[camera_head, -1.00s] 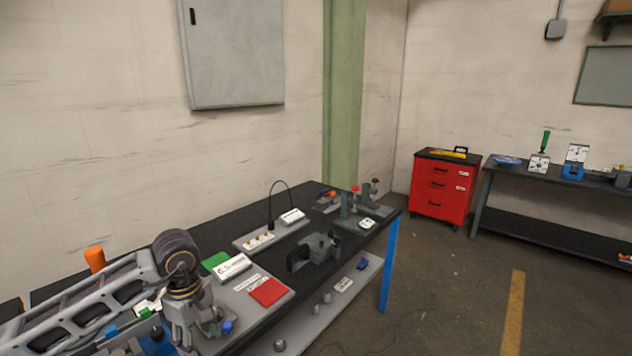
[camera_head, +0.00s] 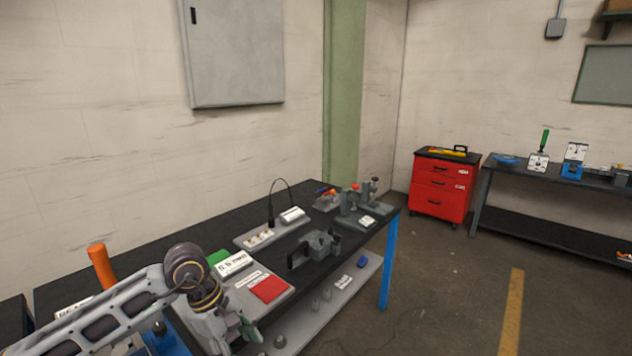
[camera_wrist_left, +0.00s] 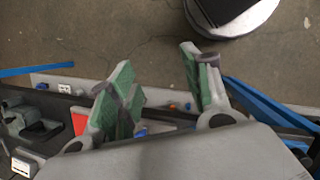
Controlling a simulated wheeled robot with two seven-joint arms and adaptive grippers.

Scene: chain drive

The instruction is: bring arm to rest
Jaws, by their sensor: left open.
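My left arm comes in from the lower left in the head view. Its gripper (camera_head: 240,335) points down at the near front edge of the dark workbench (camera_head: 90,274). In the left wrist view the gripper (camera_wrist_left: 160,100) has two green-padded fingers spread apart, with nothing between them. The floor and the bench edge show beyond the fingers. My right gripper is in neither view.
A dark fixture (camera_head: 315,246) and clamp stands (camera_head: 358,205) stand farther along the bench. An orange cylinder (camera_head: 101,266) stands at left. A red tool cabinet (camera_head: 440,187) stands beyond open floor.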

